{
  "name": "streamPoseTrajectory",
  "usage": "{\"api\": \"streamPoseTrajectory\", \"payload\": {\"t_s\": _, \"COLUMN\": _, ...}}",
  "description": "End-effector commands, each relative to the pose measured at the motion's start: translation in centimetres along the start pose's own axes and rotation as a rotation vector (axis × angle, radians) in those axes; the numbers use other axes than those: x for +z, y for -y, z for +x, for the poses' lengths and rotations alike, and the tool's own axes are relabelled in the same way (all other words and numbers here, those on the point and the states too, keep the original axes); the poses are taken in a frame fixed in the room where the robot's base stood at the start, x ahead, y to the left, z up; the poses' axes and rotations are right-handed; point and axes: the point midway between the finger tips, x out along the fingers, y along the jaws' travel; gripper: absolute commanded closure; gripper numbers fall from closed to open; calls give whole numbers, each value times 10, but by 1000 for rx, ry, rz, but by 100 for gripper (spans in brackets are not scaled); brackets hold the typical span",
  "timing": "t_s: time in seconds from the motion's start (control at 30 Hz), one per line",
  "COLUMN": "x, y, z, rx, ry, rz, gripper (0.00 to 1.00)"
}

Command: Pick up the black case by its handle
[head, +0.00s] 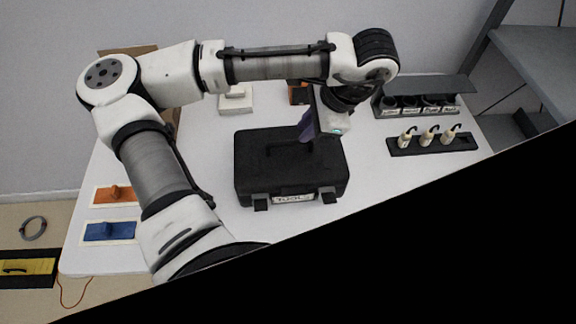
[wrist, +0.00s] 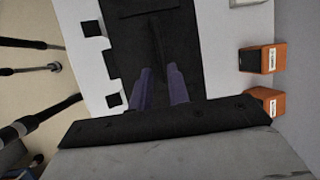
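The black case (head: 258,178) lies flat on the white table, its latches and a "TOOLS" label on the near side. Its dark handle (head: 284,148) is hard to make out on the lid. In the wrist view, the case (wrist: 188,50) fills the middle and the handle (wrist: 157,42) shows as a thin dark bar. My gripper (head: 306,130) is over the right part of the case, with purple fingers. In the wrist view, my gripper (wrist: 160,70) is open, its fingers apart with the handle in line with the gap. How far down the fingertips are is unclear.
A rack of small bottles (head: 433,145) and a dark organizer (head: 418,111) stand at the right. White boxes (head: 236,104) and an orange box (head: 299,96) stand behind the case. Table between is clear.

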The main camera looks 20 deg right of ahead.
Motion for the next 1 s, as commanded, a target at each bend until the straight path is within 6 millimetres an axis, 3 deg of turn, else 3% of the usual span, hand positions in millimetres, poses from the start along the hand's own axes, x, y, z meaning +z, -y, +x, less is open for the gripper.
{"api": "streamPoseTrajectory", "payload": {"t_s": 0.1, "x": 0, "y": 0, "z": 18, "rx": 2, "ry": 0, "rz": -2, "gripper": 83}}
{"api": "streamPoseTrajectory", "payload": {"t_s": 0.37, "x": 2, "y": 1, "z": 36, "rx": 0, "ry": 0, "rz": -2, "gripper": 83}}
{"api": "streamPoseTrajectory", "payload": {"t_s": 0.63, "x": 3, "y": 2, "z": 74, "rx": -1, "ry": -2, "rz": -1, "gripper": 83}}
{"api": "streamPoseTrajectory", "payload": {"t_s": 0.93, "x": 2, "y": 2, "z": 80, "rx": -2, "ry": -3, "rz": -1, "gripper": 83}}
{"api": "streamPoseTrajectory", "payload": {"t_s": 1.0, "x": 2, "y": 2, "z": 80, "rx": -2, "ry": -3, "rz": -1, "gripper": 91}}
